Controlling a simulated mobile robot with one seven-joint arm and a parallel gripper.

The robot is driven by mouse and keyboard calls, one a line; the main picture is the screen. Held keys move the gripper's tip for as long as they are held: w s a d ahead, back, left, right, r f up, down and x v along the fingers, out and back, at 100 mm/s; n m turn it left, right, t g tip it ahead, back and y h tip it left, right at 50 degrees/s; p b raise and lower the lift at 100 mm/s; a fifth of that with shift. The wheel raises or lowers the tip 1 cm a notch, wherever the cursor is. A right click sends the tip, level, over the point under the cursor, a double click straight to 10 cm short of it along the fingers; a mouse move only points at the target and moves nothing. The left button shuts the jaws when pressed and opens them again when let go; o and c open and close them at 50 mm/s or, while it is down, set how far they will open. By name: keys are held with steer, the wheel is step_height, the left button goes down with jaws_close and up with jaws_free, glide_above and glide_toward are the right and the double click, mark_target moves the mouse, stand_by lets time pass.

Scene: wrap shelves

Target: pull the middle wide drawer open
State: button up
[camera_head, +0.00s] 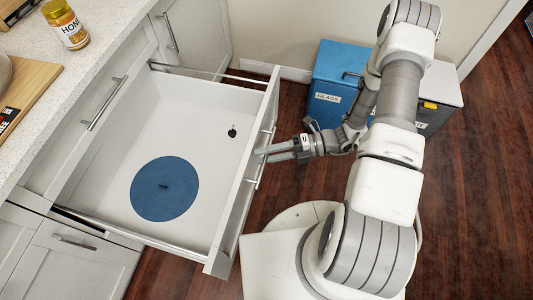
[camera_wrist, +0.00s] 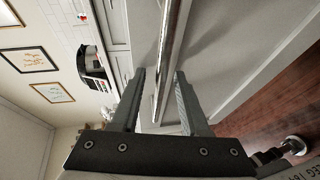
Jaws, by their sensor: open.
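A wide white drawer (camera_head: 110,205) stands far out from the cabinet in the head view. Its front panel (camera_head: 225,225) faces right and carries a long metal bar handle (camera_head: 257,175). My gripper (camera_head: 264,154) is at this handle, reaching in from the right. In the wrist view my gripper (camera_wrist: 157,88) is open, and the handle bar (camera_wrist: 172,50) runs between its two fingers. I cannot tell whether either finger touches the bar. Inside the drawer lie a blue round lid (camera_head: 165,189) with a dark knob and a small dark object (camera_head: 232,131).
Above the drawer is a closed drawer with a bar handle (camera_head: 105,104), under a counter (camera_head: 90,30) holding a honey jar (camera_head: 66,23) and a wooden board (camera_head: 30,85). A blue glass bin (camera_head: 335,75) stands behind my arm. Wooden floor (camera_head: 480,190) is clear at right.

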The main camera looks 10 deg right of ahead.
steer(key=d+r, duration=0.3)
steer(key=d, duration=1.4)
steer(key=shift+p, duration=0.45)
steer(key=a+r+n+g+h+p, duration=0.1)
steer(key=a+r+n+h+p, duration=0.3)
steer(key=r+n, duration=0.65)
steer(key=a+r+n+g+h+p, duration=0.15)
steer(key=r+n+h, duration=0.5)
steer(key=r, duration=0.75)
steer(key=s+a+r+n+t+h+p, duration=0.1)
steer(key=s+r+n+t, duration=0.3)
steer(key=r+n, duration=0.5)
steer(key=s+a+r+n+t+h+p, duration=0.2)
steer(key=s+r+n+t+h+p, duration=0.1)
steer(key=r+n, duration=0.7)
steer(key=shift+s+n+t+h, duration=0.4)
steer(key=shift+s+t+h, duration=0.15)
steer(key=shift+s+h, duration=0.15)
steer(key=shift+w, duration=0.1)
